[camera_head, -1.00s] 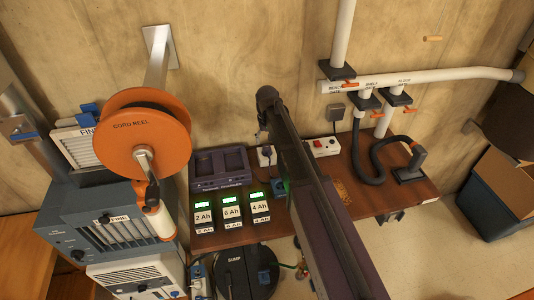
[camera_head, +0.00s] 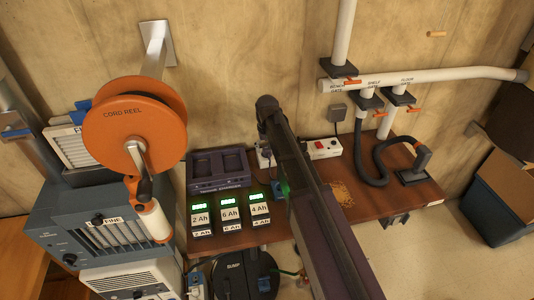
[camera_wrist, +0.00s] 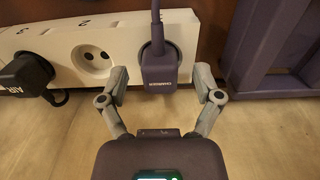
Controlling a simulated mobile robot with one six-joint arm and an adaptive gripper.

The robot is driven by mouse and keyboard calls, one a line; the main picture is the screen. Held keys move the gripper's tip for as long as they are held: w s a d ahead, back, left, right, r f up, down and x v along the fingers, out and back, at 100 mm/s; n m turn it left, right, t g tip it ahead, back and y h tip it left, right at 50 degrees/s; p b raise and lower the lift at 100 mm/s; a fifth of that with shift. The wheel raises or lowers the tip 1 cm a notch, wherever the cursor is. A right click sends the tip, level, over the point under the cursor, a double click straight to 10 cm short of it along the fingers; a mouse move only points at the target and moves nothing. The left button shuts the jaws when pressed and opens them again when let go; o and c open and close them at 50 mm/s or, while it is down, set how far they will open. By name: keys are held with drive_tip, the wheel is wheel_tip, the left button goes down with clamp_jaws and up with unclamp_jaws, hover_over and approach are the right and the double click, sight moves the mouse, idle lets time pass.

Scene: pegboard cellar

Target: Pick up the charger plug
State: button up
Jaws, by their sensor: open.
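The charger plug (camera_wrist: 158,62) is a dark purple-grey block with a cord running up from it and a small label on its face. In the wrist view it sits in the white power strip (camera_wrist: 118,32). My gripper (camera_wrist: 160,75) is open, with one finger on each side of the plug. Gaps show between the fingers and the plug. In the head view my arm hides the middle of the power strip (camera_head: 325,150), and my gripper is hidden behind it.
A black plug (camera_wrist: 27,77) marked AIR sits farther left in the strip, with an empty socket (camera_wrist: 92,62) between. A purple dock (camera_head: 218,183) stands left of the strip, with several battery packs (camera_head: 230,215) in front. A hose (camera_head: 372,170) lies at right.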

drive_tip(key=shift+c, duration=0.2)
clamp_jaws()
drive_tip(key=shift+r, duration=0.1)
wheel_tip(320, 180, up, 3)
drive_tip(key=p, duration=0.3)
drive_tip(key=shift+r+p, duration=0.15)
drive_tip(key=shift+p, duration=0.15)
drive_tip(key=shift+s+d+r, duration=0.1)
drive_tip(key=shift+s+r, duration=0.1)
drive_tip(key=shift+s, duration=0.1)
drive_tip(key=s+d+r+p, duration=0.1)
drive_tip(key=s+d, duration=0.2)
drive_tip(key=s, duration=1.2)
drive_tip(key=shift+r+p, duration=0.25)
drive_tip(key=shift+p, duration=0.15)
drive_tip(key=shift+r+p, duration=0.3)
